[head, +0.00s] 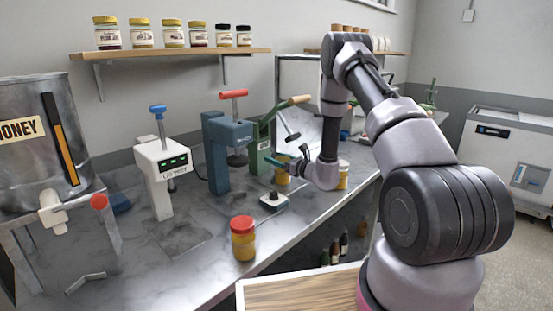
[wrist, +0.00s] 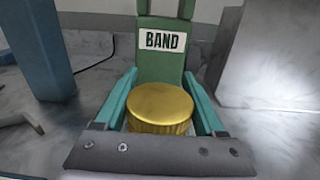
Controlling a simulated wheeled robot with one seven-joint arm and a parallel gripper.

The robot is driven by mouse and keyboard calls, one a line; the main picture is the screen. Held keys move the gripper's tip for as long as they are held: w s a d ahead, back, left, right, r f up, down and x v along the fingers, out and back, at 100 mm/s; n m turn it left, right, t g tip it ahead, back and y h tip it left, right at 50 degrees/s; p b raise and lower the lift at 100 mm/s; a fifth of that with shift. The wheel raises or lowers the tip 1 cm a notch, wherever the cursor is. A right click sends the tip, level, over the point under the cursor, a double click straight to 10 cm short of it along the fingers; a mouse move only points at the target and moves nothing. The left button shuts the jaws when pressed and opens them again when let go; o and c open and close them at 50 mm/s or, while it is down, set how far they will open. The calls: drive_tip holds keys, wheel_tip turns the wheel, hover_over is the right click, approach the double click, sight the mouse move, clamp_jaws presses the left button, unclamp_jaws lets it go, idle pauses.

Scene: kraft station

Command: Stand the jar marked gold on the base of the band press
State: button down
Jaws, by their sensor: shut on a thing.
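My gripper (head: 294,166) has teal fingers and is shut on a jar with a gold lid (head: 282,179). In the wrist view the gold lid (wrist: 160,103) sits between the two fingers and the jar looks upright. Its label is hidden. The green band press (head: 264,142) is just beyond the held jar. Its BAND sign (wrist: 163,40) shows straight ahead in the wrist view. The jar and fingers cover the press base, so I cannot tell whether the jar touches it.
A blue press with a red handle (head: 232,94) and a white press (head: 156,165) stand to the left. A red-lidded jar (head: 243,240) is near the counter's front edge. A small scale-like stand (head: 272,201) lies close by. Another jar (head: 343,174) stands right of my wrist.

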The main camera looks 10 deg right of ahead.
drive_tip(key=shift+c, duration=0.5)
unclamp_jaws()
drive_tip(key=shift+f, duration=0.1)
drive_tip(key=shift+o, duration=0.5)
drive_tip(key=shift+r, duration=0.2)
drive_tip(key=v, duration=1.2)
